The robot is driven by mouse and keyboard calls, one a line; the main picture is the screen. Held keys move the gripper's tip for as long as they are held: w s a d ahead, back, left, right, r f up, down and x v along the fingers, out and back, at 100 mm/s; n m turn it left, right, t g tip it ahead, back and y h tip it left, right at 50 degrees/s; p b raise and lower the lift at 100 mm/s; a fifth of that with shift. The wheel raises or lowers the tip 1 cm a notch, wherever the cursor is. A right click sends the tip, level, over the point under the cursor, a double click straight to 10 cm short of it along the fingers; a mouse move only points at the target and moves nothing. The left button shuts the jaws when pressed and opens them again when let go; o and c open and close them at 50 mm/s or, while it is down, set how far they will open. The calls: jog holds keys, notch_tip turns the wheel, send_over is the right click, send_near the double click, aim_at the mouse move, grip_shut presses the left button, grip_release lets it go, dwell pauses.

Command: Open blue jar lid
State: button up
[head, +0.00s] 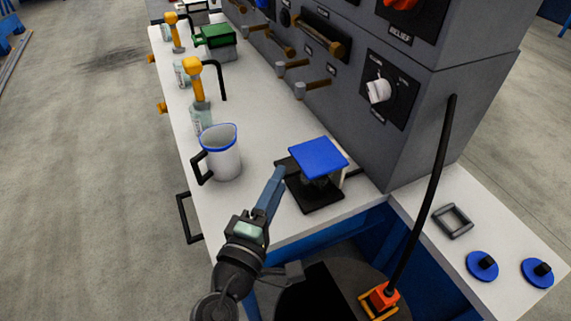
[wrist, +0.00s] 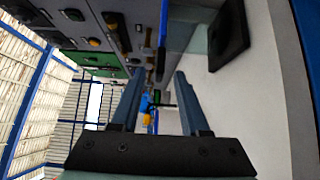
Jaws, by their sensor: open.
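The blue square lid (head: 318,157) lies flat on top of a jar at the near end of the white bench. The jar stands on a black base (head: 322,198) and is mostly hidden under the lid in the head view. In the wrist view the lid shows edge-on as a blue strip (wrist: 163,30), beside the pale jar body (wrist: 190,40) and the black base (wrist: 229,32). My gripper (head: 277,174) is just left of the jar, apart from the lid.
A white pitcher (head: 222,158) with a blue rim stands left of the jar. A grey panel (head: 425,110) with knobs and handles rises behind on the right.

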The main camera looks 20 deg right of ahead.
aim_at(286, 165)
jog(key=x, duration=0.5)
grip_shut()
dwell(1.4)
